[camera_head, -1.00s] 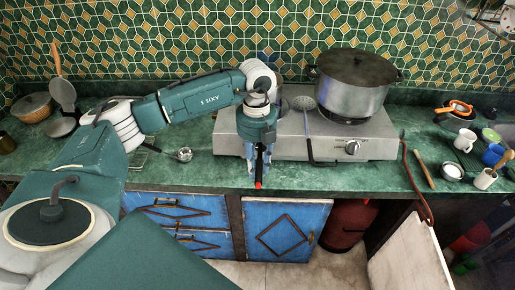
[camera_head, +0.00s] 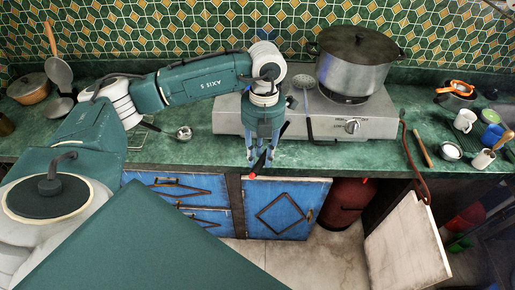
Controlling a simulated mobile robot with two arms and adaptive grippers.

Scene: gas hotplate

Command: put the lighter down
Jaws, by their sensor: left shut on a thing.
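My left gripper (camera_head: 264,156) points down over the front of the green counter, before the left end of the hotplate. It is shut on the lighter (camera_head: 255,168), a dark thin stick with a red tip. The lighter is tilted, its red end toward the lower left at the counter's front edge. Whether it touches the counter I cannot tell. The gripper's fingers hide part of it. The gas hotplate (camera_head: 385,124) stands behind, with a large lidded pot (camera_head: 352,70) on its right burner. My right gripper is not in view.
The green counter (camera_head: 215,158) is bare left of the gripper, with a metal ladle (camera_head: 183,133) farther back. At right are a wooden rolling pin (camera_head: 423,150), a white mug (camera_head: 465,121) and several small items. A reddish hose (camera_head: 414,165) hangs over the front edge.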

